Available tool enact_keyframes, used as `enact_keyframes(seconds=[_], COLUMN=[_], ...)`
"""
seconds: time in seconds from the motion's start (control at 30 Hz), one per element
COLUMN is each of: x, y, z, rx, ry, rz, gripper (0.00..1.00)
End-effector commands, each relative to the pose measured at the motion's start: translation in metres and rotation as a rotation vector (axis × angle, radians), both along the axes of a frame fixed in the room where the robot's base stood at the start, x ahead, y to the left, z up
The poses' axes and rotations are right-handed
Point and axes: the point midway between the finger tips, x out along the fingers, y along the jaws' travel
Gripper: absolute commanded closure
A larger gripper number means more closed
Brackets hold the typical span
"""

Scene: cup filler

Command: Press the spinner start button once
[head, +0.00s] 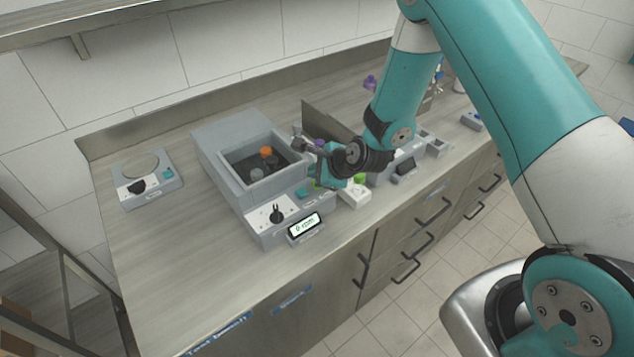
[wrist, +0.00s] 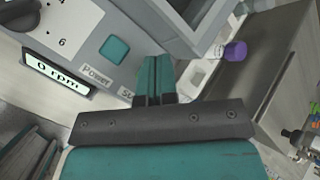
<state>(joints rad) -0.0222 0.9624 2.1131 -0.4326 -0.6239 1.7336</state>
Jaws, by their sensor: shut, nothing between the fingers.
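The spinner (head: 222,158) is a grey box with an open square well, a control panel and a screen (head: 306,227) reading 0 rpm. The screen also shows in the wrist view (wrist: 56,74). A teal square button labelled POWER (wrist: 114,49) is on its panel. My gripper (wrist: 155,62) is shut and empty, its teal fingertips over the panel to the right of the POWER button. A label starting with S shows beside the fingers. The button it names is hidden behind them. I cannot tell whether the fingertips touch the panel.
An orange-capped tube (head: 266,152) stands in the well. A purple-capped tube (wrist: 235,50) is right of the fingers. A black knob (head: 277,213) stands up from the panel. A small device (head: 148,180) sits at the left, with bare counter (head: 195,250) in front.

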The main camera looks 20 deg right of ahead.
Motion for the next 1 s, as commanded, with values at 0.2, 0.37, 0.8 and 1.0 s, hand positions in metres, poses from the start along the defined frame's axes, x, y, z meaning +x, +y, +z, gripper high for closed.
enact_keyframes(seconds=[0.2, 0.37, 0.8, 1.0], x=[0.0, -0.0001, 0.0001, 0.0], y=[0.0, 0.0, 0.0, -0.0001], z=[0.0, -0.0005, -0.0085, -0.0088], rx=[0.0, 0.0, 0.0, 0.0], ry=[0.0, 0.0, 0.0, 0.0], rz=[0.0, 0.0, 0.0, 0.0], gripper=[1.0, 1.0, 1.0, 1.0])
